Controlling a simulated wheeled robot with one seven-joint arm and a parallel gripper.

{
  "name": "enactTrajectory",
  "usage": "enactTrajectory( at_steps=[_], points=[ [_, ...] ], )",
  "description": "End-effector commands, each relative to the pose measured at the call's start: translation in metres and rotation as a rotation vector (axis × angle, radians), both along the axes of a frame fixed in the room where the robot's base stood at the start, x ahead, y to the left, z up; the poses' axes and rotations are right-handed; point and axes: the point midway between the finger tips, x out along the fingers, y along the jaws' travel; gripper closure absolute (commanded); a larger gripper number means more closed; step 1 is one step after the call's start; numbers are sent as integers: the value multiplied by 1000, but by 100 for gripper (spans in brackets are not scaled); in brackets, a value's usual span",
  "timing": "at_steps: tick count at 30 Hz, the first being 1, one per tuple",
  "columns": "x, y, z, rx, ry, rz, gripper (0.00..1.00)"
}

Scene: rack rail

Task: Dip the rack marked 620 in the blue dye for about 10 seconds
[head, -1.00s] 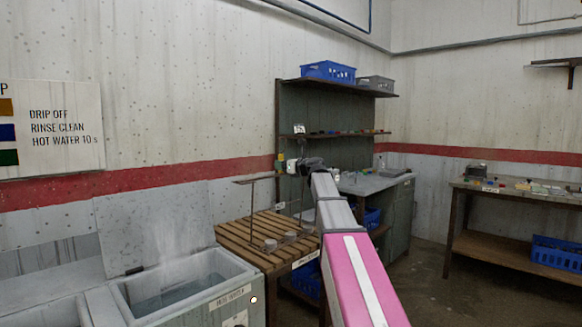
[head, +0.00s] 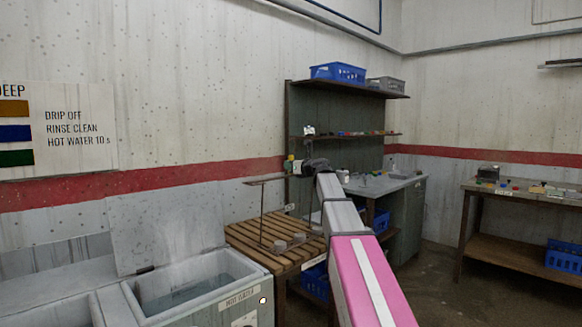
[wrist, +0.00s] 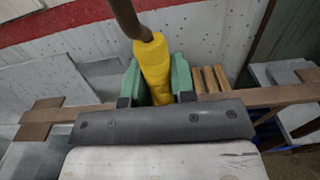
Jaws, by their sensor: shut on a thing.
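My gripper (head: 303,166) is at the end of my outstretched arm in the head view. In the wrist view its green finger pads (wrist: 157,88) are shut on both sides of a yellow handle (wrist: 154,62). The handle belongs to a brown rack (head: 262,182), whose thin frame hangs beside the gripper, over or in front of the slatted table; the exact gap cannot be told. In the wrist view a brown bar (wrist: 278,95) of it runs across behind the fingers. No number 620 is legible. No blue dye shows.
An open tank (head: 190,290) marked hot water is at the lower left, its lid (head: 165,235) raised. A slatted wooden table (head: 245,235) is beside it. A shelf unit (head: 345,95), a counter (head: 385,185) and a right-hand bench (head: 525,195) are further back. Floor is clear between them.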

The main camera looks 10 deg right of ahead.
Motion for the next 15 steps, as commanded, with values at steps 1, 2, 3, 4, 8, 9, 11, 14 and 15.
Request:
enactTrajectory(
  at_steps=[1, 2, 3, 4, 8, 9, 11, 14, 15],
  points=[
    [0, 0, 0, 0, 0, 0, 100],
    [0, 0, 0, 0, 0, 0, 100],
    [0, 0, 0, 0, 0, 0, 100],
    [0, 0, 0, 0, 0, 0, 100],
    [0, 0, 1, 1, -1, 0, 100],
    [0, 0, 1, 1, -1, 0, 100],
    [0, 0, 2, 1, -1, 0, 100],
    [0, 0, 5, 1, -2, 0, 100],
    [0, 0, 6, 1, -2, 0, 100]
  ],
)
